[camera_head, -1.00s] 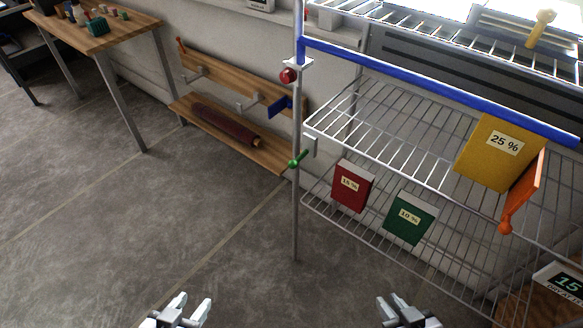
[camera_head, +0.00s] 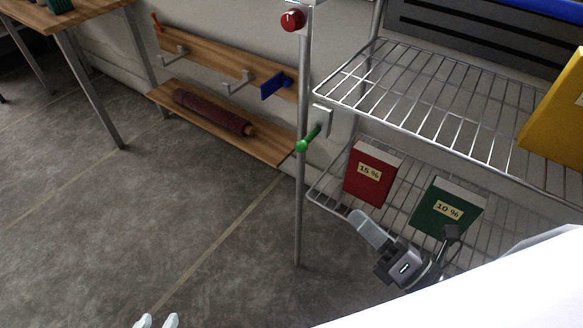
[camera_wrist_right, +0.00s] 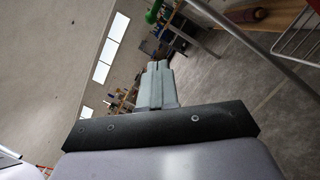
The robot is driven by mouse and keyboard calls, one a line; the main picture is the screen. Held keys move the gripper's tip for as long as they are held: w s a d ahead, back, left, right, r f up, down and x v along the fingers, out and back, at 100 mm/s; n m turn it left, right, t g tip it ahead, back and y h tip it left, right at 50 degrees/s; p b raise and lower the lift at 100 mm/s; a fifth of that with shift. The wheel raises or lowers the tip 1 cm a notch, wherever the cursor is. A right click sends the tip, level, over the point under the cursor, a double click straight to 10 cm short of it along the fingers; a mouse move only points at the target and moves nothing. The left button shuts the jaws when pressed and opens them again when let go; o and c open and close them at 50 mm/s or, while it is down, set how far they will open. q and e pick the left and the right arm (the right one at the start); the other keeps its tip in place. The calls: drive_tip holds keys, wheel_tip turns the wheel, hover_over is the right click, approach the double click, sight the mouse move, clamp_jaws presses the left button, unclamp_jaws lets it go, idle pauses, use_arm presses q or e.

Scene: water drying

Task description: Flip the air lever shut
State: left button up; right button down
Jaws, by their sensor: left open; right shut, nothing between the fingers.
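A green lever (camera_head: 309,140) with a round end sits on a small pale plate beside the rack's upright post. It points down and to the left; no label shows whether it is the air lever.
A red knob (camera_head: 292,19) is higher on the post. Red (camera_head: 371,174) and green (camera_head: 444,208) boxes stand near my right gripper, below a wire shelf (camera_head: 440,97). A yellow box (camera_head: 560,115) is at right. Open floor (camera_head: 190,215) lies left of the post.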

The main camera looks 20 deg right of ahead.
sight(309, 138)
drive_tip(key=shift+w+a+f+n+y, duration=0.1)
drive_tip(key=shift+a+n+y, duration=0.15)
drive_tip(key=shift+n, duration=0.3)
drive_tip(key=shift+w+a+f+n+y, duration=0.15)
drive_tip(key=shift+n+y, duration=0.1)
drive_tip(key=shift+n, duration=0.3)
drive_tip(key=shift+s+r, duration=0.1)
drive_tip(key=p+x, duration=0.1)
drive_tip(key=x, duration=0.5)
drive_tip(key=d+r+p+x, duration=0.1)
drive_tip(key=x, duration=0.6)
drive_tip(key=shift+w+d+r, duration=0.25)
drive_tip(key=shift+d+r, duration=0.1)
drive_tip(key=shift+p, duration=0.35)
